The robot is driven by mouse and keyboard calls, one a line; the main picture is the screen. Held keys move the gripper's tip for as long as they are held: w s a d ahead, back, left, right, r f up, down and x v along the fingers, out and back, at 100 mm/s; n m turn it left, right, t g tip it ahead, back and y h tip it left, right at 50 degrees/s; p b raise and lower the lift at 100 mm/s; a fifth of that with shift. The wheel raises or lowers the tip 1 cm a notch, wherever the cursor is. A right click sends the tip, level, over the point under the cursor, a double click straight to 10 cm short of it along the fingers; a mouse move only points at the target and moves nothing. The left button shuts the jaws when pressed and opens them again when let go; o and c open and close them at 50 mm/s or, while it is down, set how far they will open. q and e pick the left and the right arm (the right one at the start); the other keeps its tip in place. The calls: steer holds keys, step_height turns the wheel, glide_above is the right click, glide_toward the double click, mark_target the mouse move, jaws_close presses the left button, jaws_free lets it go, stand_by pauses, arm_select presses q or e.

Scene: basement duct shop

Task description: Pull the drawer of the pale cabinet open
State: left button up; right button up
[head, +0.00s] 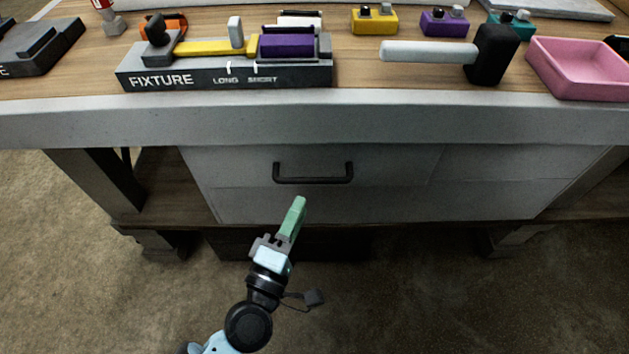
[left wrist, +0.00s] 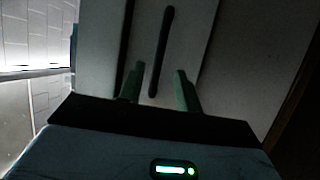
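The pale cabinet (head: 240,205) stands under the workbench. Its drawer front (head: 390,163) looks flush with the cabinet face, so the drawer is shut. A dark bar handle (head: 313,180) runs across the drawer front. It also shows in the left wrist view as a dark bar (left wrist: 161,50). My left gripper (head: 298,203) has green fingers and appears just below the handle in the head view. In the left wrist view its fingers (left wrist: 158,80) stand apart with the handle lined up in the gap. Contact with the handle cannot be made out. My right gripper is not in view.
The bench edge (head: 400,120) overhangs the cabinet. On top are a grey fixture (head: 220,77), a mallet (head: 490,55), a pink tray (head: 575,90) and several small coloured blocks. A dark bench leg (head: 95,180) stands left of the cabinet. The floor (head: 420,310) in front is clear.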

mark_target(312, 178)
arm_select(q)
steer(key=shift+x, duration=3.85)
steer(key=shift+c, duration=0.3)
jaws_close()
